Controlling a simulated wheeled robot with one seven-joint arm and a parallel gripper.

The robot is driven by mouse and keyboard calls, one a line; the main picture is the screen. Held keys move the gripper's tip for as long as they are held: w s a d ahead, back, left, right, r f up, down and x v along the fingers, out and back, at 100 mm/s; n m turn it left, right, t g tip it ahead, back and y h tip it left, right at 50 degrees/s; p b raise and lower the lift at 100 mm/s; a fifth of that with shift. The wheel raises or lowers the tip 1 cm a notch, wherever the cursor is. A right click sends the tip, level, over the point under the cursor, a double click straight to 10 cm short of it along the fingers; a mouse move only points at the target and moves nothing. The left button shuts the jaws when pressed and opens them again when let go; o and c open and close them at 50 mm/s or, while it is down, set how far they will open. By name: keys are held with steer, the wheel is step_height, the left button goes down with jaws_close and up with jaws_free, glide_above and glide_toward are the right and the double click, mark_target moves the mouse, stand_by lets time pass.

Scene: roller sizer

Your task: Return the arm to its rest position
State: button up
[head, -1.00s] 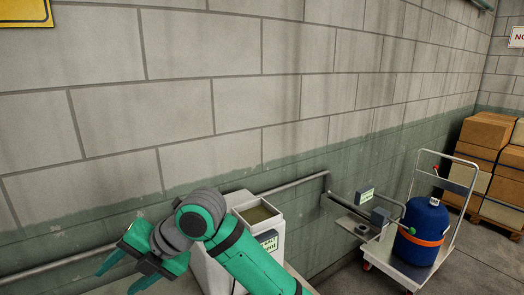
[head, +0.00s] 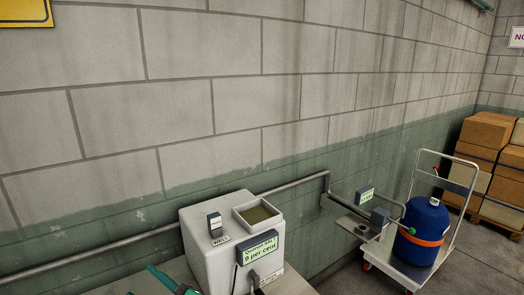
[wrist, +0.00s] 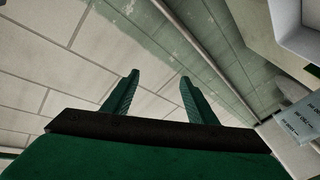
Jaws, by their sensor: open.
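In the wrist view my gripper (wrist: 158,98) has its two green fingers spread apart with nothing between them. The wall and a pipe show past the fingers. In the head view only a small green part of my arm (head: 172,284) shows at the bottom edge, left of the white machine; the rest is below the picture. The white machine (head: 205,255) stands on a bench against the wall. It has a square open tray (head: 257,213) on top and a display reading "9 per cent" (head: 258,249).
A pipe (head: 300,183) runs along the wall to a small shelf (head: 352,226). A trolley (head: 407,270) carries a blue cylinder (head: 423,228) with an orange strap. Stacked boxes (head: 484,135) stand far right.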

steer(key=s+d+f+m+t+h, duration=0.3)
steer(key=s+d+f+m+h, duration=0.4)
steer(key=f, duration=0.4)
steer(key=s+d+f+m+t+h, duration=0.35)
steer(key=s+d+f+m, duration=0.35)
steer(key=d+f+m, duration=0.25)
steer(key=s+d+h, duration=0.1)
steer(key=s+d, duration=0.3)
steer(key=s, duration=0.3)
steer(key=s+d+f+m+g+h, duration=0.1)
steer(key=s+d, duration=0.3)
steer(key=s, duration=0.4)
steer(key=s+d+h, duration=0.2)
steer(key=s+d, duration=0.2)
steer(key=s, duration=0.3)
steer(key=shift+s+f+g+h, duration=0.15)
steer(key=shift+s+g+h, duration=0.2)
steer(key=shift+s, duration=0.05)
steer(key=shift+m, duration=0.25)
steer(key=c, duration=0.5)
steer(key=shift+c, duration=0.2)
